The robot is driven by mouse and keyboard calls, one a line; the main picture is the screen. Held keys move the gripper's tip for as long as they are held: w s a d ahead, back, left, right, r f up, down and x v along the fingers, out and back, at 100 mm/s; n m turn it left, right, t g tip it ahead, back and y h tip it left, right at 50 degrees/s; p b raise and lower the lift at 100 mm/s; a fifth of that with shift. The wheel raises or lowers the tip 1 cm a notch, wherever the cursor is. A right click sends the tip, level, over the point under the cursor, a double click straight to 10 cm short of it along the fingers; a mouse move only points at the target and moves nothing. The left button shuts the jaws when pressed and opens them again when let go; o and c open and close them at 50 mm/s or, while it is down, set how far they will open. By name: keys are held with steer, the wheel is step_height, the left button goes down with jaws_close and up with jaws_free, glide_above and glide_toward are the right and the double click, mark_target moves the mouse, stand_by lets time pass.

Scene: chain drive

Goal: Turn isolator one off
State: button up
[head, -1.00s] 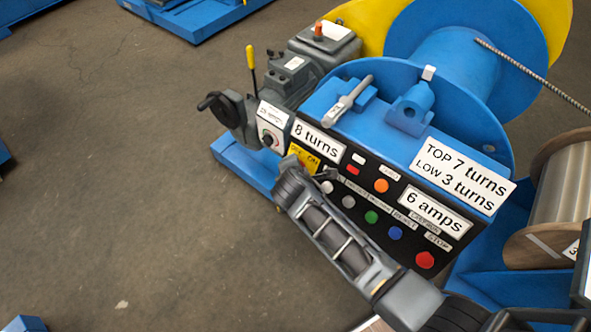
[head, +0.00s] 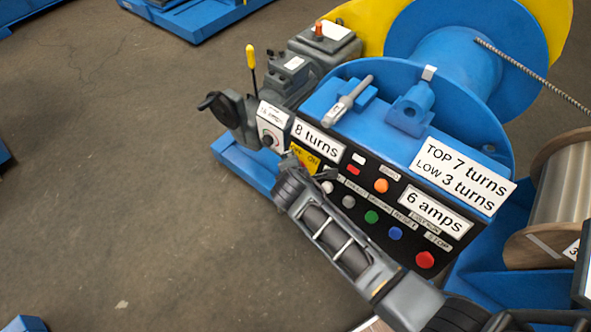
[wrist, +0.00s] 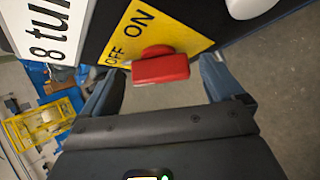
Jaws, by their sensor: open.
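The isolator is a red bar handle (wrist: 160,69) on a yellow plate (wrist: 150,30) marked OFF and ON in the wrist view. Which mark the handle points to is not clear. My gripper (wrist: 162,70) is open, with one finger on each side of the handle and visible gaps to both. In the head view my gripper (head: 308,175) is at the yellow plate (head: 311,158) on the panel's left part. It hides much of the plate and the red handle there.
The black panel beside my arm carries a red button (head: 425,259), a green button (head: 371,217), a blue button (head: 396,233) and an orange lamp (head: 381,186). A grey gearbox with a yellow-knobbed lever (head: 251,60) stands behind.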

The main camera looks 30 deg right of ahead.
steer(key=v, duration=0.7)
steer(key=shift+s+a+r, duration=0.1)
steer(key=shift+s+r, duration=0.05)
stand_by(0.3)
steer(key=s+r+m+t+y, duration=0.3)
steer(key=s+m, duration=0.4)
steer(key=s, duration=1.4)
steer(key=s+d+r+m+t, duration=0.1)
steer(key=s+r+m+t, duration=0.1)
steer(key=s+r+m, duration=0.2)
steer(key=s+d+r+m+t+y+b, duration=0.1)
steer(key=s+r+m, duration=0.4)
steer(key=s+r, duration=0.5)
step_height(320, 180, up, 5)
steer(key=shift+s+r+t, duration=0.25)
steer(key=shift+t, duration=0.45)
